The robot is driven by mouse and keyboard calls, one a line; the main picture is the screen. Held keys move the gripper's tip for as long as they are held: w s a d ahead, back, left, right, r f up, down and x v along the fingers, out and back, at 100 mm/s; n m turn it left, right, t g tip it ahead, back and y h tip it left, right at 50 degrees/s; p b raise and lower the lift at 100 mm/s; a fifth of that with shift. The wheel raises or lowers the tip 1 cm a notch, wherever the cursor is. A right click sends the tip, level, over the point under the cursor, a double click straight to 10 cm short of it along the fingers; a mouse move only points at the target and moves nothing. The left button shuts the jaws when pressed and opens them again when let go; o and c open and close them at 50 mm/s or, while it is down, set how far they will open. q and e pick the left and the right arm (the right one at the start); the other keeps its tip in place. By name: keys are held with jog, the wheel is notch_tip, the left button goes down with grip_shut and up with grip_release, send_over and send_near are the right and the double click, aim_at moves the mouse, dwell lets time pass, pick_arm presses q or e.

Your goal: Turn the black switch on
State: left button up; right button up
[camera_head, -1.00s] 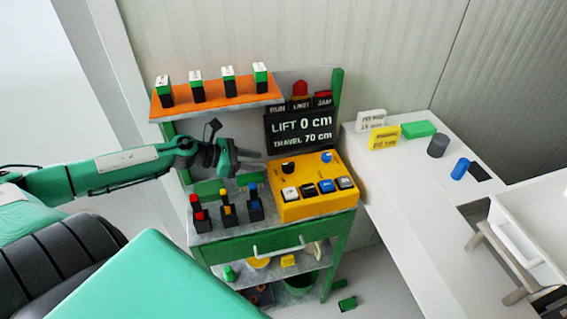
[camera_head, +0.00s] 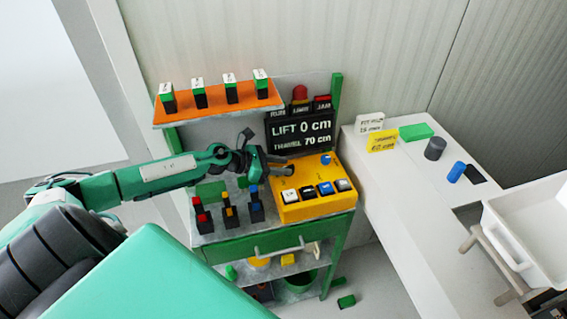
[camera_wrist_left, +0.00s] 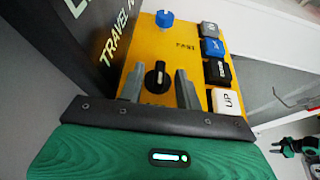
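The black switch (camera_wrist_left: 156,76) is a round black knob with a pale mark on the yellow control box (camera_wrist_left: 160,42). In the head view my left gripper (camera_head: 283,168) reaches over the back left of the yellow box (camera_head: 316,210) and mostly hides the switch. In the left wrist view my left gripper (camera_wrist_left: 160,88) is open, with one finger on each side of the knob. I cannot tell whether they touch it. A small green and black shape at the right edge looks like my right gripper (camera_wrist_left: 296,147); its fingers are unclear.
A blue knob (camera_wrist_left: 164,18) and a row of push buttons (camera_wrist_left: 218,72) share the box. The display panel (camera_head: 300,130) stands close behind. Three coloured levers (camera_head: 228,210) stand left of the box, below an orange shelf (camera_head: 217,103). A white table (camera_head: 385,195) is at the right.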

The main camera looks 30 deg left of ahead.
pick_arm(q)
jog(key=shift+w+d+f, duration=0.25)
jog(key=shift+w+d, duration=0.1)
pick_arm(e)
jog(key=shift+d+r, duration=0.2)
jog(key=shift+d, duration=0.2)
pick_arm(q)
jog(key=shift+c, duration=0.4)
grip_shut()
jog(key=shift+r+p, duration=0.15)
jog(key=shift+p, duration=0.3)
jog(key=n+y+p, duration=0.1)
jog(key=p, duration=0.2)
jog(key=n+t+y+p, duration=0.1)
jog(key=p, duration=0.3)
jog(key=shift+s+d+r+n+t+y, duration=0.1)
jog(key=shift+r+n+t+y, duration=0.05)
jog(key=shift+n+t+y, duration=0.2)
jog(key=shift+f+p, duration=0.2)
jog(key=shift+p, duration=0.35)
pick_arm(e)
notch_tip(320, 180, up, 9)
jog(key=shift+w+f, duration=0.1)
jog(key=shift+f, duration=0.05)
